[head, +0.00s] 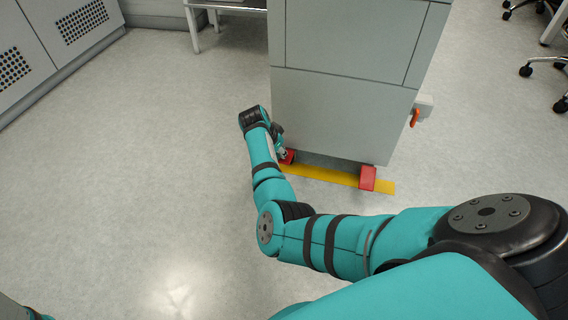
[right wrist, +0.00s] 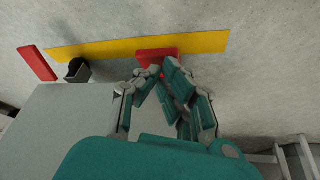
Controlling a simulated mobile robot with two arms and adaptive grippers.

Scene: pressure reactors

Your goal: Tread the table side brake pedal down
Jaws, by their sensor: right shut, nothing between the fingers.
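The table side brake pedal is the red pedal (head: 290,157) at the left foot of the grey cabinet (head: 340,110), on the side of the white table. In the right wrist view this red pedal (right wrist: 157,54) lies just beyond my fingertips. My right gripper (head: 283,153) is shut and empty, low down at this pedal and partly covering it. In the right wrist view the fingertips (right wrist: 154,72) meet right at the pedal's near edge; I cannot tell whether they touch it or how far it is pressed. My left gripper is not in view.
A second red pedal (head: 368,178) stands at the cabinet's right foot. A yellow strip (head: 325,176) runs along the floor by both pedals. An orange handle (head: 415,118) juts from the cabinet's right side. A white table (head: 196,35) stands behind. The floor at left is clear.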

